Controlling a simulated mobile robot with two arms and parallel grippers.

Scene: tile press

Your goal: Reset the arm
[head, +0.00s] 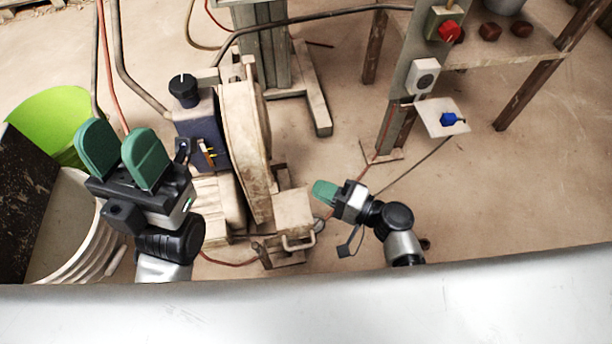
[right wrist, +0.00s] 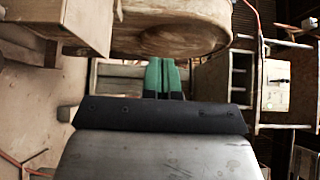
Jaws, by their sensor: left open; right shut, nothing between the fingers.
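My left gripper (head: 122,155) is at the left of the head view, its two green fingers pointing up and apart. It is open and empty, in front of the lime green bucket and left of the machine. My right gripper (head: 325,192) is near the middle of the head view, just right of the machine's lower front block. Its green fingers are together with nothing between them. They also show side by side in the right wrist view (right wrist: 163,76), below a large rounded worn part of the machine.
A worn machine (head: 243,130) with a dark knob (head: 183,90) stands between my arms. A lime green bucket (head: 52,115) and a white ribbed bucket (head: 85,235) are at left. A post carries a red knob (head: 449,31) and a plate with a blue part (head: 450,119).

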